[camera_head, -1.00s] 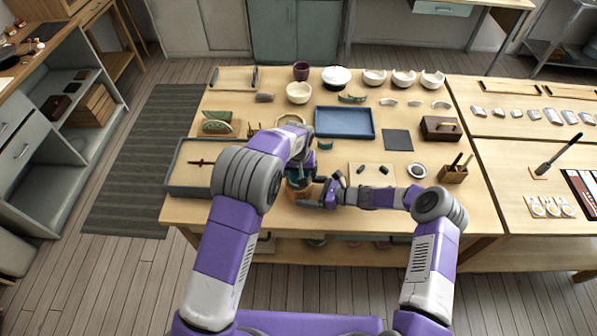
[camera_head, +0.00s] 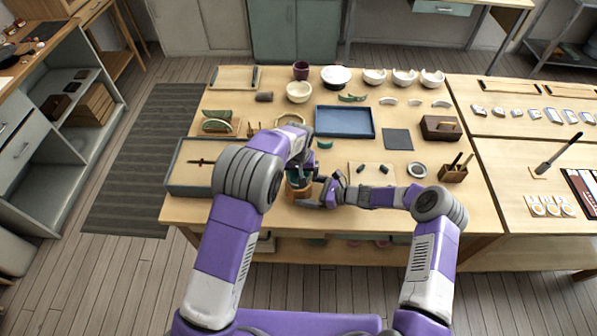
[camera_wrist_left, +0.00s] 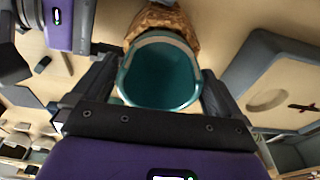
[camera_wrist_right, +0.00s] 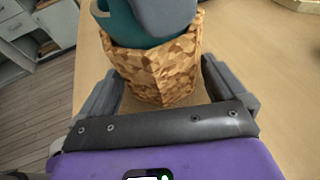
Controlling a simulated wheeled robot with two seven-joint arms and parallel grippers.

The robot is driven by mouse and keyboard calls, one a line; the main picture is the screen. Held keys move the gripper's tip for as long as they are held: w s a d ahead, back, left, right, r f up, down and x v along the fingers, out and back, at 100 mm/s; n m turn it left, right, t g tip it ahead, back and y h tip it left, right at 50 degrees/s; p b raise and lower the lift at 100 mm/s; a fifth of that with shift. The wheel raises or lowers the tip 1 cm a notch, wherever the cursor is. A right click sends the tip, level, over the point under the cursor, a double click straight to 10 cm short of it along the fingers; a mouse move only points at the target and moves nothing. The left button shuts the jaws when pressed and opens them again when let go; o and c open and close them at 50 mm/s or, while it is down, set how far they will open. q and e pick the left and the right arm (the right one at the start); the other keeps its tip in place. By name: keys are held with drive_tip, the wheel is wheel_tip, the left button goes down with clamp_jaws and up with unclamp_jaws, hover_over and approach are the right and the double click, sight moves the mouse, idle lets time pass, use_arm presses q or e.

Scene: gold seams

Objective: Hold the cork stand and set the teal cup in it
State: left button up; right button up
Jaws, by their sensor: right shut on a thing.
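The teal cup (camera_wrist_left: 160,76) shows from above in the left wrist view, its rim facing the camera. The cork stand (camera_wrist_right: 160,68) stands on the table, and the cup's lower part is inside its top. My left gripper (camera_wrist_left: 160,80) is open, with a finger on either side of the cup. One of its fingers hides part of the cup in the right wrist view. My right gripper (camera_wrist_right: 160,85) is shut on the cork stand from the side, low down. In the head view the stand (camera_head: 299,194) is partly hidden by my arms.
A grey tray (camera_head: 180,184) with a thin dark tool lies to the left. A blue tray (camera_head: 345,122), a dark square mat (camera_head: 397,139) and a wooden tool block (camera_head: 453,173) lie beyond and to the right. Bare table lies in front of my right gripper.

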use_arm(q)
drive_tip(key=shift+r, duration=0.1)
idle(0.3)
drive_tip(key=shift+r, duration=2.9)
